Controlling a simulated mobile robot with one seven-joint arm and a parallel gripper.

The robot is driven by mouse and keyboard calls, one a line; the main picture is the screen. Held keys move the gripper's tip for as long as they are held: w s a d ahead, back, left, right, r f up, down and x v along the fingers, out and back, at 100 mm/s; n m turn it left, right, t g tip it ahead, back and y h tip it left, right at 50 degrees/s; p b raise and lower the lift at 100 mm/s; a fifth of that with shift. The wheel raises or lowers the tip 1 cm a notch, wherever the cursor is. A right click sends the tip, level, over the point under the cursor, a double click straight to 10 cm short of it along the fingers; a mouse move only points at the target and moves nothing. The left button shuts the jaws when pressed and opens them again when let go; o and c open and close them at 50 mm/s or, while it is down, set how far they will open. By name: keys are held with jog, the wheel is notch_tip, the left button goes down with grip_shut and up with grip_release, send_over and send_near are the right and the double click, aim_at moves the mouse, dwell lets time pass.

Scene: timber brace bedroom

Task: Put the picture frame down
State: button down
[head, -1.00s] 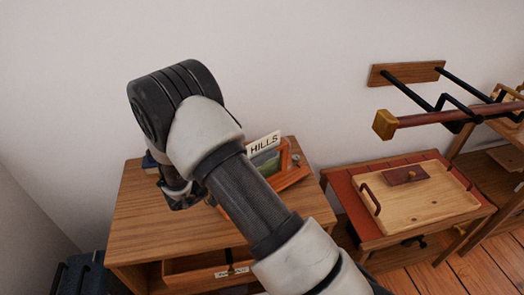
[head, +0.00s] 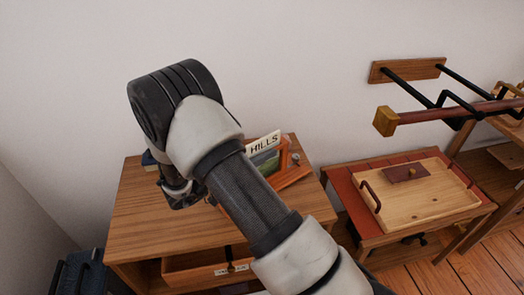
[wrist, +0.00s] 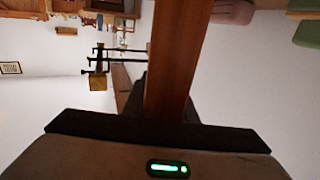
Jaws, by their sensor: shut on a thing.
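The picture frame (head: 283,156) has an orange-brown wooden border, a green landscape and a card reading HILLS along its top. In the head view it is at the back right of the wooden cabinet top (head: 145,225), partly hidden behind my arm. In the wrist view a long brown wooden bar of it (wrist: 178,55) runs up from between my fingers. My gripper (wrist: 166,106) is shut on this bar. In the head view my fingertips are hidden behind the arm. Whether the frame touches the cabinet top cannot be told.
An open drawer (head: 190,266) sticks out under the cabinet top. To the right are a red-topped table with a wooden tray (head: 425,205) and a wall rack (head: 407,71) with a projecting bar. The cabinet top's front left is clear.

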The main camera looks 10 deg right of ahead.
jog(key=c, duration=1.4)
grip_release()
